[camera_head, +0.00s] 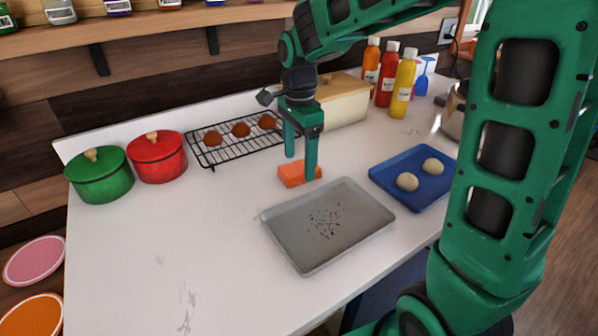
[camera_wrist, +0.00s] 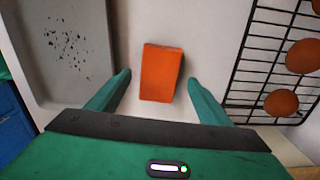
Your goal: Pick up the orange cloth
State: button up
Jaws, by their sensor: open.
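The orange cloth (camera_head: 293,175) is a small folded block lying on the white counter, between the grey baking tray and the wire rack. In the wrist view the cloth (camera_wrist: 161,72) lies ahead of and between my fingertips, with a gap on both sides. My gripper (camera_head: 301,165) is open and points down at the cloth, one finger hiding part of it in the head view. In the wrist view both green fingers of my gripper (camera_wrist: 161,78) show apart and empty. I cannot tell how far above the counter the fingertips are.
A grey tray (camera_head: 283,245) with dark crumbs lies in front of the cloth. A wire rack (camera_head: 222,153) with 3 brown rolls is behind it. A blue tray (camera_head: 391,188) with two dough balls is at right. Red (camera_head: 158,160) and green (camera_head: 101,178) pots stand left. The counter's left front is clear.

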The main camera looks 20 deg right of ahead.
jog(key=shift+f, duration=1.2)
jog(key=c, duration=1.1)
jog(key=shift+c, duration=0.2)
jog(key=shift+r, duration=0.1)
jog(key=shift+r, duration=0.55)
jog(key=r, duration=0.3)
jog(key=shift+s+a+r, duration=0.15)
jog(key=shift+s+r, duration=0.1)
jog(key=shift+s, duration=0.15)
jog(key=s+a+r, duration=0.3)
jog(key=s+r, duration=0.3)
jog(key=s, duration=0.4)
jog(key=shift+a+r, duration=0.15)
jog(key=shift+a, duration=0.1)
jog(key=shift+s, duration=0.1)
